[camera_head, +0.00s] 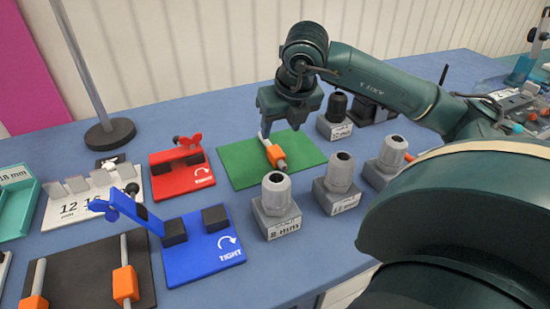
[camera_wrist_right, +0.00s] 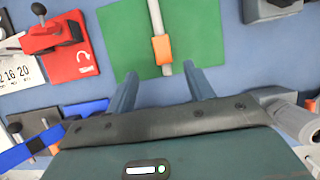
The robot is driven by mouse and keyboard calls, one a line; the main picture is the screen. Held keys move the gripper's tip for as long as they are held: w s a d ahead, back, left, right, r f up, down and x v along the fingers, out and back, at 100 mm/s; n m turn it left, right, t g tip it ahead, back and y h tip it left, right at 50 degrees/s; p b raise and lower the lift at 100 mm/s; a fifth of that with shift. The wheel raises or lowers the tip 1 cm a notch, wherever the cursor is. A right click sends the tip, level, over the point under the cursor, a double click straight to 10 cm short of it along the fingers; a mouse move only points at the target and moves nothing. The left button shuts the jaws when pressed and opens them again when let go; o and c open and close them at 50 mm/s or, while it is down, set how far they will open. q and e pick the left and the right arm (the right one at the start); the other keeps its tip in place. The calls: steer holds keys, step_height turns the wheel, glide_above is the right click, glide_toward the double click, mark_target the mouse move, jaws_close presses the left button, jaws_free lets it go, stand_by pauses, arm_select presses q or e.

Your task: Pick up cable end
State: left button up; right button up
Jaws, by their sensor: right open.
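A grey cable end with an orange collar (camera_head: 276,156) lies on a green mat (camera_head: 235,165). In the right wrist view the orange collar (camera_wrist_right: 161,49) sits just ahead of my fingertips, with the grey rod running up past the mat's top edge. My right gripper (camera_head: 281,128) points down at the mat's back part, open and empty. In the wrist view its two fingers (camera_wrist_right: 160,72) stand either side of the rod's lower end, the collar lying beyond them. It does not touch the cable as far as I can tell. My left gripper is not in view.
Grey cable glands (camera_head: 276,192) on labelled blocks stand right of the mat. A red fixture (camera_head: 178,182) and a blue fixture (camera_head: 200,262) stand to its left. More orange-collared rods (camera_head: 125,283) lie on a black mat at front left. A metal stand (camera_head: 110,134) is at back left.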

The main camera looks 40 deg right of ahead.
glide_above(275, 150)
steer(key=s+a, duration=0.1)
steer(key=s, duration=0.1)
step_height(275, 150, down, 4)
steer(key=shift+s+f, duration=0.1)
steer(key=shift+f, duration=0.15)
steer(key=shift+p+x, duration=0.6)
steer(key=shift+x, duration=2.05)
steer(key=shift+s+d, duration=0.1)
steer(key=shift+d, duration=0.05)
steer(key=shift+c, duration=0.4)
steer(key=shift+r, duration=0.1)
jaws_close()
